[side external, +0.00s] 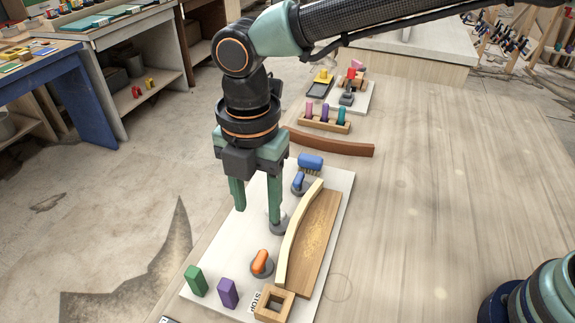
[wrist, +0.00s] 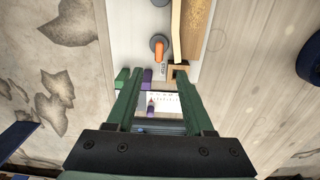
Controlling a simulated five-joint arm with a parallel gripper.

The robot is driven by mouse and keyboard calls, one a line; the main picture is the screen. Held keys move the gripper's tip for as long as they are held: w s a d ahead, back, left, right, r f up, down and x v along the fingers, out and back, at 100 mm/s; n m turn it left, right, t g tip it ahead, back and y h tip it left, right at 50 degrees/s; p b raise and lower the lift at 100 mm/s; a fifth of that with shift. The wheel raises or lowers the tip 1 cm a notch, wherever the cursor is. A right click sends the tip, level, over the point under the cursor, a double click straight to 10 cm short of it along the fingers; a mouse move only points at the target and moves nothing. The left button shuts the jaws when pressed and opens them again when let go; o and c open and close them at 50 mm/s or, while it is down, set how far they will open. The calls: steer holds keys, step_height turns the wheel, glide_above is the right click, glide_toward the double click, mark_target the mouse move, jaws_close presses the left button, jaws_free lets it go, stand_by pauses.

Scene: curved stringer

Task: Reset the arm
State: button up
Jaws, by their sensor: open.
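My gripper (side external: 256,215) points down over the left part of the white board (side external: 334,196), its two green fingers apart with nothing between them. In the wrist view the fingers (wrist: 157,80) are also spread and empty. A pale curved stringer (side external: 297,230) lies on the board along a brown wooden piece (side external: 318,235), to the right of my gripper. An orange-handled tool (side external: 261,262) stands nearer the camera; it also shows in the wrist view (wrist: 159,48). A grey round base (side external: 279,222) sits at the right finger, which partly hides it; I cannot tell whether they touch.
Green (side external: 195,281) and purple (side external: 228,293) blocks and a square wooden frame (side external: 273,303) stand at the board's near end. Blue-handled tool (side external: 298,182), blue brush (side external: 310,162), brown curved strip (side external: 330,144) and peg rack (side external: 325,119) lie farther back. The table's right side is mostly clear.

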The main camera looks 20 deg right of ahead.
steer(key=w+d+r+m+t, duration=0.1)
steer(key=d+r+m, duration=0.25)
steer(key=d, duration=0.35)
steer(key=w+d+r+m+t+y, duration=0.1)
steer(key=d+r+m, duration=0.1)
steer(key=d+m, duration=0.35)
steer(key=w+d+r+m, duration=0.1)
steer(key=d+r+m, duration=0.25)
steer(key=d, duration=0.35)
steer(key=s+d+f+m+t+h, duration=0.1)
steer(key=s+d+m+t, duration=0.2)
steer(key=d+m, duration=1.1)
steer(key=s+d, duration=0.1)
steer(key=s, duration=0.2)
steer(key=shift+s+d+f, duration=0.15)
steer(key=shift+s+f, duration=0.05)
